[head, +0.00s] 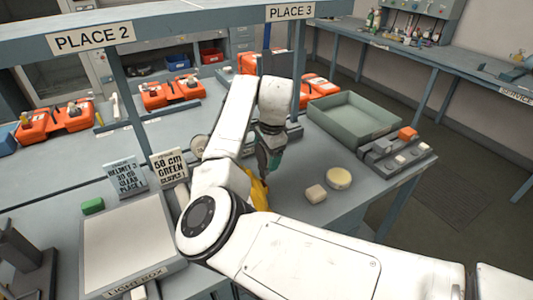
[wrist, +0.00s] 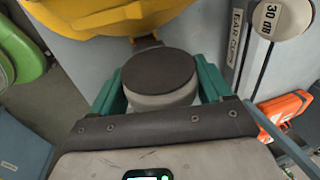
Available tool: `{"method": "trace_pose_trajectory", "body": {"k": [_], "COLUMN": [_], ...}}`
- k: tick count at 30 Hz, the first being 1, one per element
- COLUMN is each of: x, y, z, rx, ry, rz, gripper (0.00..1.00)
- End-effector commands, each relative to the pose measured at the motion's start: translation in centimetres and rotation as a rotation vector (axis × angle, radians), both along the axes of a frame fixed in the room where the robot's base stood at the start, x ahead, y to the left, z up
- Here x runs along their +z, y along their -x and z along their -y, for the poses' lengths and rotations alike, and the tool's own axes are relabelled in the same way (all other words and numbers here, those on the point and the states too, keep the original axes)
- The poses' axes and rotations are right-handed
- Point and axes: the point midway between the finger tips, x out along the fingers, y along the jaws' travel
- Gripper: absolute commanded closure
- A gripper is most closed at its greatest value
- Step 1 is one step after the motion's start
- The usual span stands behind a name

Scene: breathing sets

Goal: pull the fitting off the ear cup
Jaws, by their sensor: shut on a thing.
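In the wrist view, my gripper (wrist: 160,85) has its two teal fingers on either side of a round light-grey piece (wrist: 155,99) with a dark, flat top. The fingers are shut on its sides. I cannot tell whether this piece is the ear cup or its fitting. A yellow shell (wrist: 110,18) lies just beyond it, with a small dark part between them; I cannot tell if they touch. In the head view my gripper (head: 272,160) points down by the yellow shell (head: 259,190), which my arm partly hides. The held piece is not clear there.
Orange cases (head: 172,92) stand behind; a light box (head: 125,240) lies left.

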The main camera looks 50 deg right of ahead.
Motion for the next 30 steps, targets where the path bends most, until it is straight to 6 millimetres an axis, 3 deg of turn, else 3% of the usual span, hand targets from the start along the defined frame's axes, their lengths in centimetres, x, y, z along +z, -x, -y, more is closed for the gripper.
{"method": "trace_pose_trajectory", "body": {"k": [17, 30], "x": [0.2, 2.3], "y": [0.0, 0.0], "z": [0.0, 0.0], "rx": [0.0, 0.0], "ry": [0.0, 0.001], "rz": [0.0, -0.001], "gripper": [0.48, 0.48]}}
